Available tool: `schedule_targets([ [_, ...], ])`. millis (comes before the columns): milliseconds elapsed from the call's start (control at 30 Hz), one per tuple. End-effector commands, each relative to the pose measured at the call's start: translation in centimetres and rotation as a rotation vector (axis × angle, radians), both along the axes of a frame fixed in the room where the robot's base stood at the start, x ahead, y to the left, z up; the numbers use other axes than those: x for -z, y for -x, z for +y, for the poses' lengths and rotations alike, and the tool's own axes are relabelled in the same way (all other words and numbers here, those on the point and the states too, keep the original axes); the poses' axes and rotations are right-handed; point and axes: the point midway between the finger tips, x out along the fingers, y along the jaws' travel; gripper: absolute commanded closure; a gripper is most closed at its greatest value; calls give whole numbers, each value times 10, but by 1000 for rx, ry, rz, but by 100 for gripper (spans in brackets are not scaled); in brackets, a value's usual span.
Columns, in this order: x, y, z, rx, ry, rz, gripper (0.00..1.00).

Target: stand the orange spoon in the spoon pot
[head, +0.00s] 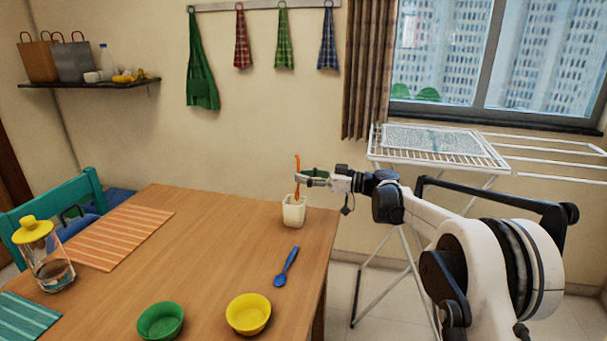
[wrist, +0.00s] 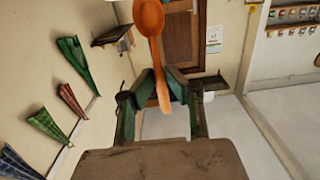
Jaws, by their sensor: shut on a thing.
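My gripper (head: 306,177) is shut on the orange spoon (head: 297,162), just above the spoon pot. The cream spoon pot (head: 294,212) stands upright near the table's far right corner. The head view does not settle whether the spoon's lower end is inside the rim. The pot is not visible in the wrist view.
A blue spoon (head: 287,266) lies in front of the pot. Yellow (head: 248,314) and green (head: 160,320) bowls and a yellow-lidded jar (head: 42,254) stand on the wooden table (head: 215,235). A white drying rack (head: 440,150) stands beyond the right edge. The table's middle is clear.

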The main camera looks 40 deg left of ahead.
Motion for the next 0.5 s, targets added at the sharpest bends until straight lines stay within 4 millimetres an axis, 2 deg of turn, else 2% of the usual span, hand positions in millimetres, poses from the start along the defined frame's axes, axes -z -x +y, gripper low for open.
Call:
schedule_targets([
  [500,36,0,0,0,0,0,100],
])
